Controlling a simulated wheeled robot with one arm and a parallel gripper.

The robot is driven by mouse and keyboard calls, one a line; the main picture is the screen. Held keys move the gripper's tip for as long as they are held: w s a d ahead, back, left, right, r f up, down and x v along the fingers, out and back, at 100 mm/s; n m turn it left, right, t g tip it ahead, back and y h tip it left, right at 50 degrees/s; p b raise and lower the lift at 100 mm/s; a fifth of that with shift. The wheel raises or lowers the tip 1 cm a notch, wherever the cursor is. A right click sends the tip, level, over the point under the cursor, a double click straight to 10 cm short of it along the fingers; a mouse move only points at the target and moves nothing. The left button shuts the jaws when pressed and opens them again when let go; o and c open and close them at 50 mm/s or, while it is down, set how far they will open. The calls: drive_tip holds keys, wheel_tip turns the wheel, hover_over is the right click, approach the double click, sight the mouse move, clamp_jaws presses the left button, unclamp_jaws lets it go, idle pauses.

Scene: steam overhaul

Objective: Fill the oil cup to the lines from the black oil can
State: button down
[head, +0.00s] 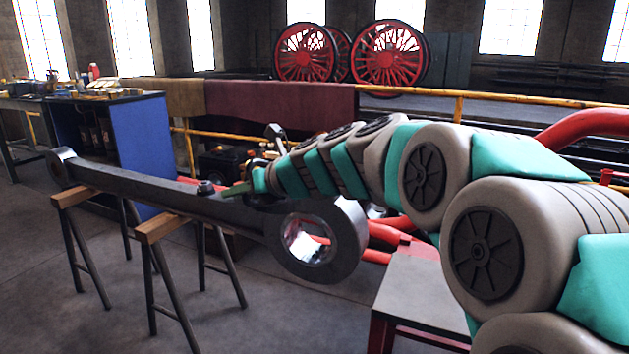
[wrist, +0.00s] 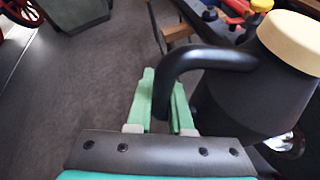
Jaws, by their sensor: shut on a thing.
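My gripper (wrist: 163,100) is shut on the handle of the black oil can (wrist: 262,75) in the wrist view. The handle loops between the two green fingers, and the can body with its cream top is to their right. In the head view my gripper (head: 238,189) is just above the steel connecting rod (head: 130,184), and the can is largely hidden and hard to pick out. A small dark round fitting (head: 205,187), apparently the oil cup, stands on the rod left of my gripper. Its lines and oil level are too small to see.
The rod lies across wooden-topped trestles (head: 160,228), its large bright-lined eye (head: 314,242) at the right end. A blue-sided workbench (head: 143,148) with tools stands behind left. A yellow rail (head: 520,98) and red wheels (head: 387,52) are farther back. The floor at front left is clear.

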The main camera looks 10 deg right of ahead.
drive_tip(key=f+n+b, duration=0.1)
drive_tip(key=b, duration=0.1)
drive_tip(key=w+d+f+n+t+b, duration=0.1)
drive_tip(key=f+b, duration=0.1)
drive_tip(key=f+h+b, duration=0.1)
drive_tip(key=f+b, duration=0.1)
drive_tip(key=shift+w+d+n+t+b, duration=0.35)
drive_tip(key=shift+w+n+t, duration=0.05)
drive_tip(key=shift+r, duration=0.1)
